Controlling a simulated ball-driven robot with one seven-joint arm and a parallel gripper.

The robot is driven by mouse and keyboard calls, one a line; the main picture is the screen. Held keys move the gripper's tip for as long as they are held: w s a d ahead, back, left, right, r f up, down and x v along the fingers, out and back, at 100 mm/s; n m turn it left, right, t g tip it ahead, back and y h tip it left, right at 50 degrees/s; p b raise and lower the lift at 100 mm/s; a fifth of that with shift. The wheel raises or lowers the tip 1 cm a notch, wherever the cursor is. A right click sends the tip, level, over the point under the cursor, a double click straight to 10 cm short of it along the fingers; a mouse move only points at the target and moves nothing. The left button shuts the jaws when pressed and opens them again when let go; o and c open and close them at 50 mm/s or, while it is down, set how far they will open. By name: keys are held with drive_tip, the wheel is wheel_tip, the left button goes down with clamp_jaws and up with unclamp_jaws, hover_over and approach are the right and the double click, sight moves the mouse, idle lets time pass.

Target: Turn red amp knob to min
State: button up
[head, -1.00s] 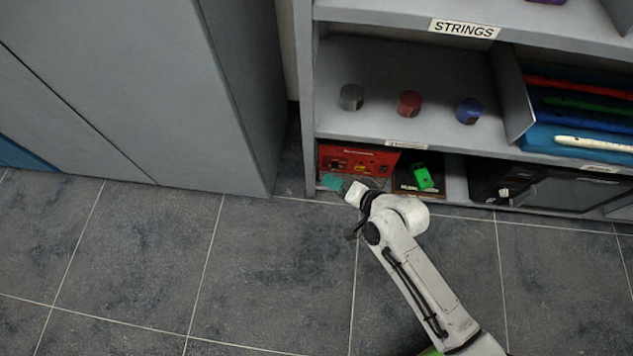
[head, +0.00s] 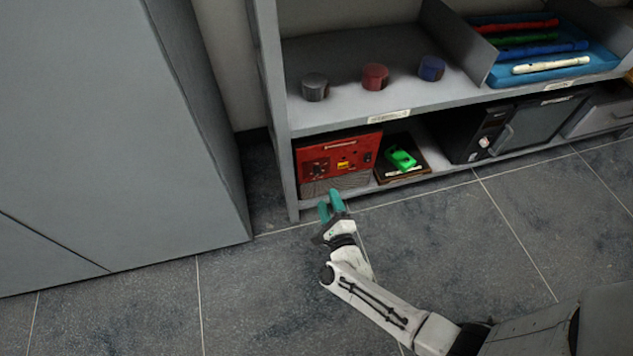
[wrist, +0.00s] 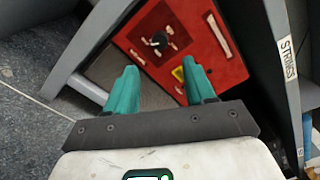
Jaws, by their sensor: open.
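The red amp (head: 345,156) stands at the left end of the bottom shelf, its red control panel facing out above a grey grille. A dark knob (head: 320,172) sits on the left part of the panel. In the wrist view the amp panel (wrist: 205,62) lies ahead of the fingers, with the dark knob (wrist: 159,41) on it; its pointer direction is too small to tell. My gripper (head: 331,205) has teal fingers and is open and empty in front of the amp, below the panel. It also shows in the wrist view (wrist: 163,88), with both fingers apart and the knob beyond them.
A green object (head: 401,159) lies on a dark box right of the amp. A black appliance (head: 478,134) stands further right. The shelf above (head: 345,110) holds three small round tins. A grey cabinet (head: 130,150) stands at left. The floor in front is clear.

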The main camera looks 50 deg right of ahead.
sight(319, 174)
drive_tip(key=b+x, duration=0.3)
drive_tip(key=x, duration=0.5)
drive_tip(key=shift+w+d, duration=0.4)
drive_tip(key=shift+w, duration=0.1)
clamp_jaws()
